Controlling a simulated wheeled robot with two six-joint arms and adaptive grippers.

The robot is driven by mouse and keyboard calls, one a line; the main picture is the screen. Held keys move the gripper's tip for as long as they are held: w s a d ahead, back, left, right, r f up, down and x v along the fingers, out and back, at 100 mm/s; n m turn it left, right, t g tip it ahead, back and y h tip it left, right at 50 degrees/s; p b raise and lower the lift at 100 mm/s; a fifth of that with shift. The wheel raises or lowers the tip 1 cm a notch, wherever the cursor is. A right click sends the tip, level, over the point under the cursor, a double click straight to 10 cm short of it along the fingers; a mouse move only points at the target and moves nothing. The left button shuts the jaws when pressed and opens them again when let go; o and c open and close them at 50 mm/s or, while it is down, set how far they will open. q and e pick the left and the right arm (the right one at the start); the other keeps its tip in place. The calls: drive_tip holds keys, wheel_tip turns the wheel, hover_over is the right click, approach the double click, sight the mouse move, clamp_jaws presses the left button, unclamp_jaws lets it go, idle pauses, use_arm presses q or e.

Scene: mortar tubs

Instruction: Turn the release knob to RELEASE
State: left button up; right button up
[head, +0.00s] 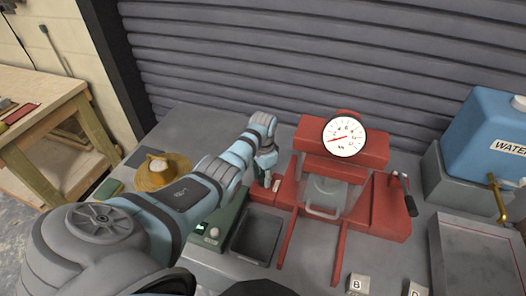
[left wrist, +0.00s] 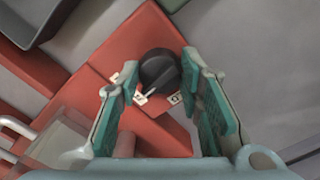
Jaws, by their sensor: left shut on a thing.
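The release knob (left wrist: 160,68) is a round black knob on a red block (left wrist: 150,118), seen in the left wrist view. A white pointer mark on it points to the lower side, near small white labels (left wrist: 174,99) whose text I cannot read. My left gripper (left wrist: 156,78) has its green-padded fingers on either side of the knob and is shut on it. In the head view my left gripper (head: 266,166) is at the left side of the red press (head: 375,150), and the knob is hidden there. My right gripper is not in view.
The press carries a round gauge (head: 344,137) and a black-handled lever (head: 410,203). A dark bin (head: 257,236) and a green scale (head: 226,212) stand in front of my left gripper. A blue water tank (head: 490,125) is at right. Marked cubes (head: 357,285) lie in front.

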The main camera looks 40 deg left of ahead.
sight(264, 176)
use_arm(q)
drive_tip(key=shift+m, duration=0.5)
drive_tip(key=o, duration=1.2)
drive_tip(key=shift+w+f, duration=0.1)
wheel_tip(264, 176, up, 12)
drive_tip(key=shift+r, duration=0.1)
